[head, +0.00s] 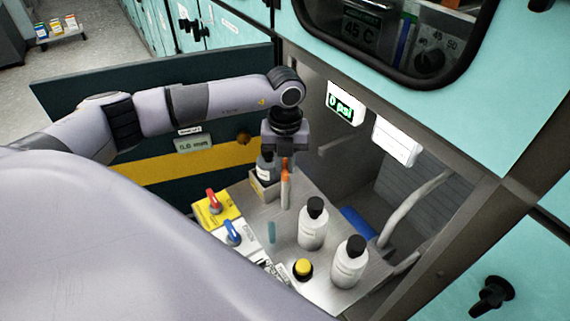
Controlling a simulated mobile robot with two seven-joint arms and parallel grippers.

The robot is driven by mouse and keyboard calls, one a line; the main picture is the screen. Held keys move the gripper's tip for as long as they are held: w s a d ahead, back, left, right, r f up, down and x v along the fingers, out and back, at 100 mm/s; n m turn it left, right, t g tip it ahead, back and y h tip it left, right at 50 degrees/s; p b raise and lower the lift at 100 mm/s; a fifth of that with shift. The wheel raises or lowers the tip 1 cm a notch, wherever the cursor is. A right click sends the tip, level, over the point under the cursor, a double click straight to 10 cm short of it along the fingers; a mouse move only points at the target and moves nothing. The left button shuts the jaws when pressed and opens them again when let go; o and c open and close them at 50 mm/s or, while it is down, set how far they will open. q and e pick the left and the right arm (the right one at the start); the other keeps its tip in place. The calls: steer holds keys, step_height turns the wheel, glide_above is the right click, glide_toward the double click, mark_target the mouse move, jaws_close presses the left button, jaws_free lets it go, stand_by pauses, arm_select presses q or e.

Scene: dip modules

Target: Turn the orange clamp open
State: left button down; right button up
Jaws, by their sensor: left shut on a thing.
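The orange clamp (285,176) shows as a narrow upright orange piece near the back of the metal shelf, beside a small holder with a bottle. My left gripper (284,154) points down from above and is shut on the clamp's upper part. The fingertips are small and partly blend with the clamp, so their exact contact is hard to make out. The clamp's base is hard to make out at this size. My right gripper is not in view.
The dark-capped bottle (266,167) stands close left of the gripper. White bottles (313,230) (348,267), a yellow button (303,267), a red handle (212,200) and a blue handle (233,230) are nearer. The cabinet's "0 psi" display (341,104) is to the right.

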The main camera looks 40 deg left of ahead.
arm_select(q)
steer(key=m+b, duration=0.2)
steer(key=m, duration=0.4)
steer(key=m+b, duration=0.2)
steer(key=m, duration=0.3)
steer(key=shift+r+m, duration=0.1)
steer(key=shift+m, duration=0.2)
stand_by(0.4)
steer(key=c, duration=1.1)
jaws_free()
step_height(320, 180, up, 7)
steer(key=shift+r+b, duration=0.1)
steer(key=shift+b, duration=0.25)
